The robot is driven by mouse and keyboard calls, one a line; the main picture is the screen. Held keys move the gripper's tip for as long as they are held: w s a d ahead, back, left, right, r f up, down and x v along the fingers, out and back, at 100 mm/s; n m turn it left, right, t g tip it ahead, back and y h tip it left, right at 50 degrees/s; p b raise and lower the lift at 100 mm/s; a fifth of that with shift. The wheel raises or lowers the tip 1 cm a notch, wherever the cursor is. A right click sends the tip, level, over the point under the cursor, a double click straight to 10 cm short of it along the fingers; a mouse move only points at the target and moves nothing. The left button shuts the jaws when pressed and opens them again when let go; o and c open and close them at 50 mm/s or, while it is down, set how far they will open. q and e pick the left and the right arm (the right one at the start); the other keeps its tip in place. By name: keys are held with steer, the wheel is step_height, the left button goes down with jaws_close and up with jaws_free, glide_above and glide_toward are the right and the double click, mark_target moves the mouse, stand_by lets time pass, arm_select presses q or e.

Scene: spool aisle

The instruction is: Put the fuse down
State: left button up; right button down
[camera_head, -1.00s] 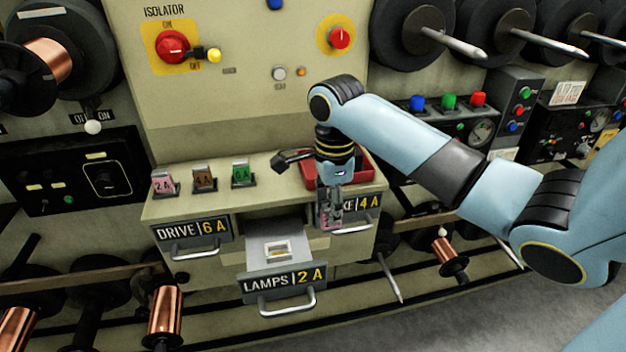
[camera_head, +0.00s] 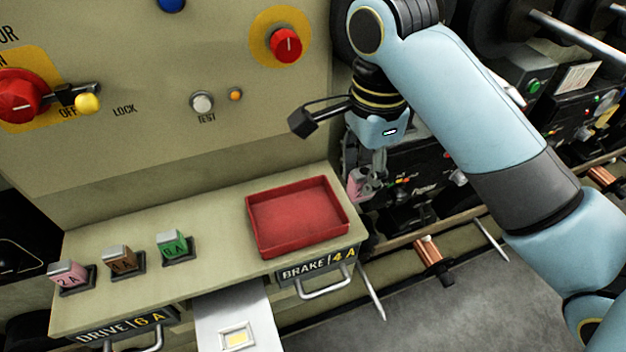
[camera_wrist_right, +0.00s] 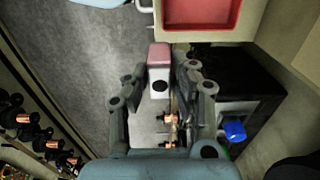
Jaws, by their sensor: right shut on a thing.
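My right gripper (camera_head: 366,182) points down just past the right end of the counter, to the right of the red tray. It is shut on a pink-topped fuse (camera_head: 354,183). In the right wrist view the fuse (camera_wrist_right: 159,58) sits between the fingers (camera_wrist_right: 160,92), its pink top toward the tray. The fuse is held in the air, apart from the tray. The red tray (camera_head: 296,212) lies on the counter (camera_head: 215,281) and is empty. Its near part also shows at the top of the right wrist view (camera_wrist_right: 200,12). My left gripper is not in view.
Pink 2A (camera_head: 67,273), brown (camera_head: 118,259) and green (camera_head: 172,243) fuses stand in holders on the counter's left. The lamps drawer (camera_head: 232,315) is pulled out. The brake drawer (camera_head: 317,270) is below the tray. The isolator (camera_head: 20,95) is at upper left.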

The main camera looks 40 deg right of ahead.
steer(key=shift+s+a+r, duration=0.15)
steer(key=shift+s+a, duration=0.1)
steer(key=shift+a, duration=0.05)
steer(key=w+a+f, duration=0.2)
steer(key=w+f, duration=0.1)
steer(key=w+a+f+p, duration=0.1)
steer(key=w+a+f, duration=0.1)
steer(key=w+f, duration=0.1)
steer(key=w+a+f+p, duration=0.1)
steer(key=w+a+f, duration=0.1)
steer(key=w+f, duration=0.1)
steer(key=shift+w+a+f, duration=0.1)
steer(key=shift+w+f, duration=0.05)
steer(key=shift+f, duration=0.45)
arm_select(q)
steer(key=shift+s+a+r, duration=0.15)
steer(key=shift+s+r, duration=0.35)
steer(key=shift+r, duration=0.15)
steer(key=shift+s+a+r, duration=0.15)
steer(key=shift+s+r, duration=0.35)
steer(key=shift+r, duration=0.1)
arm_select(e)
steer(key=shift+f, duration=0.45)
steer(key=shift+f, duration=0.1)
steer(key=c, duration=1.1)
jaws_free()
